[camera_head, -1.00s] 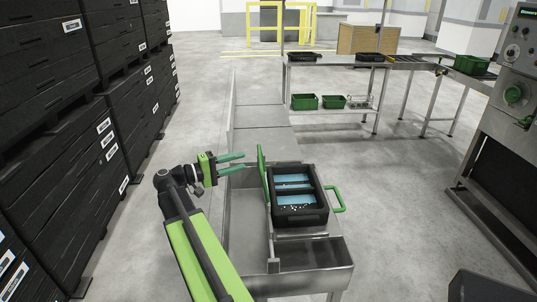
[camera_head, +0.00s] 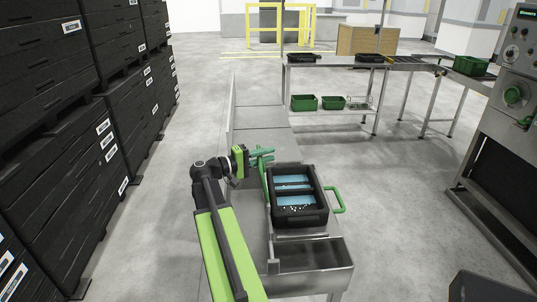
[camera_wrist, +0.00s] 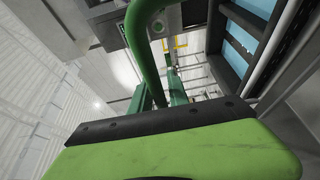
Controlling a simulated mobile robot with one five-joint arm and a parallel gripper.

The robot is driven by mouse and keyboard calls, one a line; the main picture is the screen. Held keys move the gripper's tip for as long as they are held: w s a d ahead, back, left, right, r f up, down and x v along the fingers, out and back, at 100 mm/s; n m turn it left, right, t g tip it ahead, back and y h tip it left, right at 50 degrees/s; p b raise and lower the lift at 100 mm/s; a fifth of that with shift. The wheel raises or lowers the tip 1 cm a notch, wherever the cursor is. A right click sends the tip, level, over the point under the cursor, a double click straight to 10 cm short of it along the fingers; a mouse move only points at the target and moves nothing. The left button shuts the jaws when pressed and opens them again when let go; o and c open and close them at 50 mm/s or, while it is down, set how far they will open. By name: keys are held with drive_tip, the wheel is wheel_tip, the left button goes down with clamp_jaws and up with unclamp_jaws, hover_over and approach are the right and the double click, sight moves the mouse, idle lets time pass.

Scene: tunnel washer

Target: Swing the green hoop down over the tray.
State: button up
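The green hoop (camera_head: 264,184) stands upright along the left side of the black tray (camera_head: 301,220), not over it. Blue pieces and small white bits lie in the tray. My gripper (camera_head: 264,155) is at the far upper end of the hoop, from the left. Its green fingers show a gap between them and look open. In the wrist view the hoop (camera_wrist: 141,45) is a thick green tube running down towards my fingers (camera_wrist: 160,92), very close to them. I cannot tell whether it lies between them or touches. Part of the tray (camera_wrist: 262,40) shows at upper right there.
A green handle (camera_head: 340,200) sticks out right of the tray. The tray sits on a metal bench with an empty metal trough (camera_head: 310,254) in front. Black crate stacks (camera_head: 50,130) stand at left, a machine (camera_head: 508,120) at right.

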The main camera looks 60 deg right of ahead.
clamp_jaws()
idle(1.0)
